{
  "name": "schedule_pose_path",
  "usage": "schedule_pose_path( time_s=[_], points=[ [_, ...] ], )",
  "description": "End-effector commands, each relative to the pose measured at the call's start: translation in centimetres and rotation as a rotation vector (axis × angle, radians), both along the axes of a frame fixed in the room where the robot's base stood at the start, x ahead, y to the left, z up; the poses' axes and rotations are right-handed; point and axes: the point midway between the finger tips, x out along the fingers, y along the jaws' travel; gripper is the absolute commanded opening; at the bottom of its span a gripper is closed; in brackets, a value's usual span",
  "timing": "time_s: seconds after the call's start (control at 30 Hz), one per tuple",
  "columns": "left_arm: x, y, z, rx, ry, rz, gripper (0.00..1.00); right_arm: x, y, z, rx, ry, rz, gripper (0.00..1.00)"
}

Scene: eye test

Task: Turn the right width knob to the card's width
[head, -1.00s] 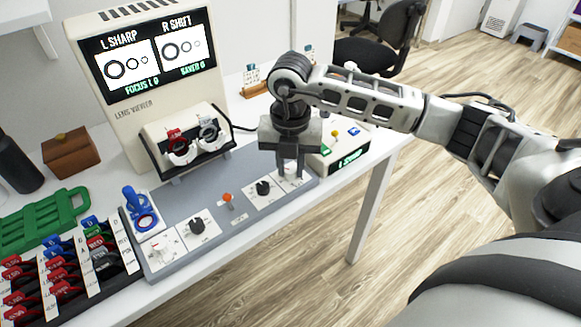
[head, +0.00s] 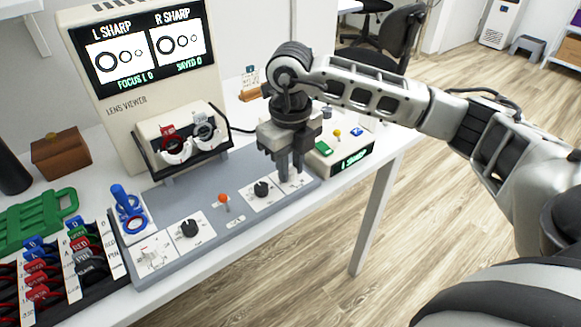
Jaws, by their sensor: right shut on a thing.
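My right gripper (head: 291,174) points down at the right end of the grey control panel (head: 202,182). Its fingers are shut on the right width knob (head: 291,177), which is pale and mostly hidden between them. Its setting and labels cannot be read. The viewer's screen reads L SHARP and R SHARP, with FOCUS L 0 and SAVED 0. My left gripper is not in view.
A black knob (head: 262,188), a red-topped lever (head: 223,198), another black knob (head: 189,228) and a pale knob (head: 152,254) line the panel. A blue stand (head: 129,210) is at its left. A device with coloured buttons (head: 341,151) sits close right of my gripper.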

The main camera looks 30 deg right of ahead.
Motion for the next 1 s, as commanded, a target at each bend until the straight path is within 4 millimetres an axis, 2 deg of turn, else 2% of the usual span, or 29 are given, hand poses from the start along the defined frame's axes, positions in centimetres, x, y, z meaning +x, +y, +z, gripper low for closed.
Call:
schedule_pose_path(
  time_s=[0.3,0.77,0.8,0.83,1.0],
  points=[
    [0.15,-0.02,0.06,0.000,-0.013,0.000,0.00,0.08,-0.03,0.13,0.001,-0.004,0.086,0.00],
    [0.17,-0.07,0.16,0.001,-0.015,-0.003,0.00,0.10,-0.04,0.20,0.001,-0.005,0.095,0.00],
    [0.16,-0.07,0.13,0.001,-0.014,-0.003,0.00,0.10,-0.04,0.19,0.001,-0.005,0.095,0.34],
    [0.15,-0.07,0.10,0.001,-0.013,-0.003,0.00,0.10,-0.04,0.19,0.001,-0.005,0.095,0.43],
    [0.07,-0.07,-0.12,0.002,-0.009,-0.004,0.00,0.06,-0.03,0.11,0.001,-0.003,0.095,0.45]
  ],
)
